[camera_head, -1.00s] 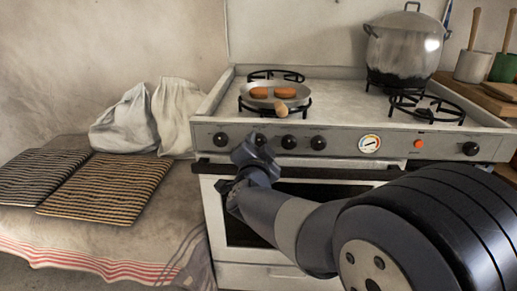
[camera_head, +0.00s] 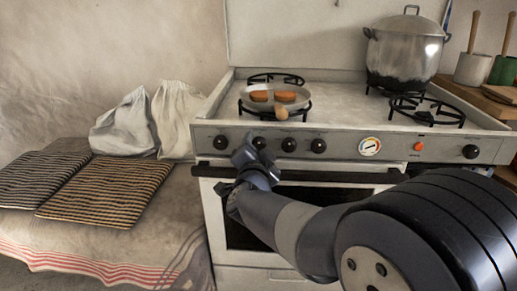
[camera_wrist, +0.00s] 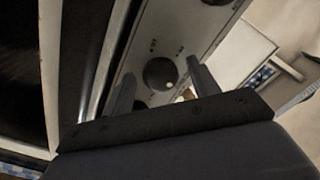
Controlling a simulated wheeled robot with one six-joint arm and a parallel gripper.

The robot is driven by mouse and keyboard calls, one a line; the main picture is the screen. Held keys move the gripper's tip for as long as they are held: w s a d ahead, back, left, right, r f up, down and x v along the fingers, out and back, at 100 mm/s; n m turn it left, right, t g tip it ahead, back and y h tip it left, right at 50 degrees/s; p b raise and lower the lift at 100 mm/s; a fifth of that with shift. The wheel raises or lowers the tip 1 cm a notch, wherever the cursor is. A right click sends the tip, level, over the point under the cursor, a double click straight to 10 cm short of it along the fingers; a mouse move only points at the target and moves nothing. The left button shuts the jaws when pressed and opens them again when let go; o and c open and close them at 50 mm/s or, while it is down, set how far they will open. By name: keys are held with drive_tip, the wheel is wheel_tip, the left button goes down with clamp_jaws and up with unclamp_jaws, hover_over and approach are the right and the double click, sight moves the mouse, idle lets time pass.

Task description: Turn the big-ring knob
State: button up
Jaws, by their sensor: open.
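The stove's front panel (camera_head: 340,143) carries several dark round knobs. My gripper (camera_head: 244,153) is open in front of the left part of the panel, just below the second knob from the left (camera_head: 259,142). In the wrist view, one dark knob (camera_wrist: 160,73) shows between the two spread fingers of my gripper (camera_wrist: 160,68). I see no clear contact with it. Another knob (camera_wrist: 215,1) is cut off at the top edge there. The printed marks are too small to tell which is the big-ring knob.
A pan (camera_head: 290,102) with two sausages stands on the front left burner, its handle end pointing forward above the knobs. A large pot (camera_head: 404,50) stands at the back right. The oven handle bar (camera_head: 330,176) runs below the panel, close to my gripper.

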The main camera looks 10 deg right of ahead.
drive_tip(key=shift+s, duration=0.1)
drive_tip(key=p+v, duration=0.3)
drive_tip(key=v, duration=0.7)
drive_tip(key=shift+s+a, duration=0.15)
drive_tip(key=shift+s, duration=0.2)
drive_tip(key=shift+w, duration=0.1)
drive_tip(key=b+x, duration=0.3)
drive_tip(key=x, duration=0.7)
drive_tip(key=shift+w+f, duration=0.1)
drive_tip(key=shift+w, duration=0.25)
